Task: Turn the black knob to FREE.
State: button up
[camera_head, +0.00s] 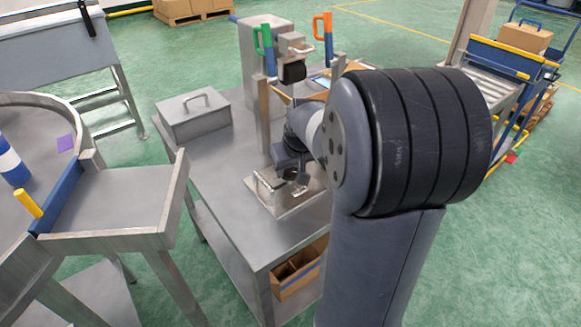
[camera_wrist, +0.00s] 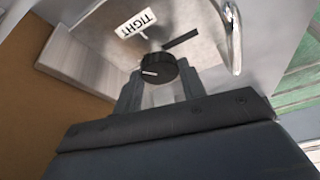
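The black knob (camera_wrist: 158,68) is a short dark cylinder with a white pointer line, which points left in the wrist view. A white TIGHT label (camera_wrist: 136,22) is above and left of it; I see no FREE label. My gripper (camera_wrist: 160,76) has its two fingers apart, one at each side of the knob. The tips are close to its sides, but I cannot tell whether they touch. In the head view my gripper (camera_head: 290,178) is low over the metal fixture plate (camera_head: 262,191), and the knob cannot be made out there.
A curved metal handle (camera_wrist: 235,40) rises right of the knob. In the head view, the metal workbench (camera_head: 215,205) carries a lidded box (camera_head: 195,115) and a press with a green lever (camera_head: 265,50) and an orange lever (camera_head: 327,38). The bench's left front is clear.

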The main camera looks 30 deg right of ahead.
aim_at(289, 170)
jog(key=o, duration=0.5)
jog(key=shift+c, duration=0.2)
jog(key=shift+s+r, duration=0.1)
jog(key=shift+r, duration=0.2)
jog(key=v, duration=0.2)
jog(key=shift+r+p, duration=0.35)
jog(key=s, duration=1.2)
jog(key=shift+s+a+f, duration=0.1)
jog(key=shift+a+f, duration=0.05)
jog(key=shift+a, duration=0.15)
